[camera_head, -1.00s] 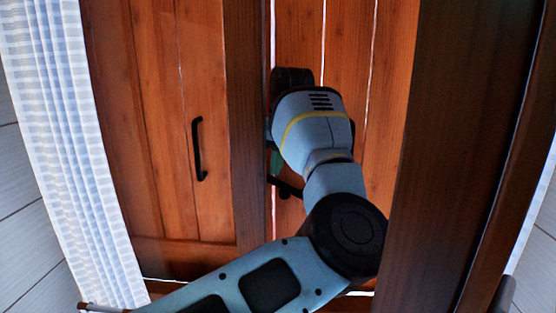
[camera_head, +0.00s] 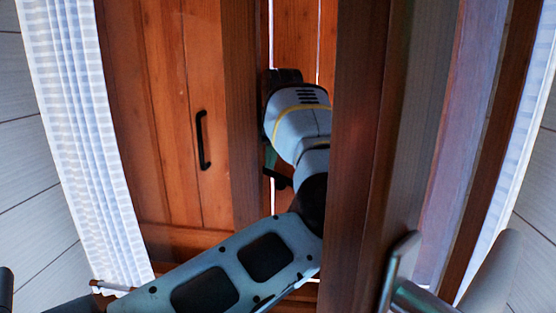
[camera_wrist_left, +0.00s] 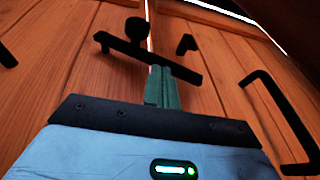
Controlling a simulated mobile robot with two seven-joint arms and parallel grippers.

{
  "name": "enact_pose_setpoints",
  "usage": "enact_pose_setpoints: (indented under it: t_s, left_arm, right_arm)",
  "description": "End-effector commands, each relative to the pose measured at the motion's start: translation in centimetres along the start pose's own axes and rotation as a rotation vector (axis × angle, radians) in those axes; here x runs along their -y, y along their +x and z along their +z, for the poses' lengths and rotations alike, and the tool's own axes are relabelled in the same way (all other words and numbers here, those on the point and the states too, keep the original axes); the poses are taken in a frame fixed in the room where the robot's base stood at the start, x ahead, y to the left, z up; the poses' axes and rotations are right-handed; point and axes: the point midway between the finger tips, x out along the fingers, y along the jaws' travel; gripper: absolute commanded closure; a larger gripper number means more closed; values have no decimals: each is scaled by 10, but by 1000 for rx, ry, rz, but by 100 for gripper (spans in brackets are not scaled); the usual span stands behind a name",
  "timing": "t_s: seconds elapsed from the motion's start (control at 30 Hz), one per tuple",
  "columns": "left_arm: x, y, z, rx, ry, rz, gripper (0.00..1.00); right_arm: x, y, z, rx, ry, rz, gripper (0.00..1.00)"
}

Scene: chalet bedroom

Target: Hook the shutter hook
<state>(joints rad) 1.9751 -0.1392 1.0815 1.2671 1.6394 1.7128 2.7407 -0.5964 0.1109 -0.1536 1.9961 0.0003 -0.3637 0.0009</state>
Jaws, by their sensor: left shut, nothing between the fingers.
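The black shutter hook (camera_wrist_left: 140,50) shows in the left wrist view as a slanting bar across the bright gap between two wooden shutter leaves. A round black knob (camera_wrist_left: 136,27) sits at its upper side. A small black bracket (camera_wrist_left: 186,43) is on the leaf to the right, apart from the bar. My left gripper (camera_wrist_left: 162,72) is shut and empty, its green fingertips right at the bar's lower edge; I cannot tell whether they touch. In the head view my left gripper (camera_head: 270,160) is at the gap, its fingers mostly hidden. My right gripper is not in view.
A black handle (camera_head: 203,140) is on the left shutter leaf (camera_head: 160,110); another handle (camera_wrist_left: 285,120) shows in the wrist view. A dark wooden frame (camera_head: 365,130) stands in front of part of my left arm. White curtains (camera_head: 75,150) hang at both sides.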

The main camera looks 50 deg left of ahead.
Motion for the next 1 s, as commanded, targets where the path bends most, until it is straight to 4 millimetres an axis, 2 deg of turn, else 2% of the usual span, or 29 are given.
enact_pose_setpoints:
  t_s: [0.57,0.67,1.0]
  left_arm:
    - [4,-1,-2,-1,0,1,100]
    - [3,-11,-3,-3,0,2,100]
    - [4,-62,-3,-2,1,2,100]
  right_arm:
    - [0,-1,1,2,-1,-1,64]
    - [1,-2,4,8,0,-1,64]
    - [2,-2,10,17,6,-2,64]
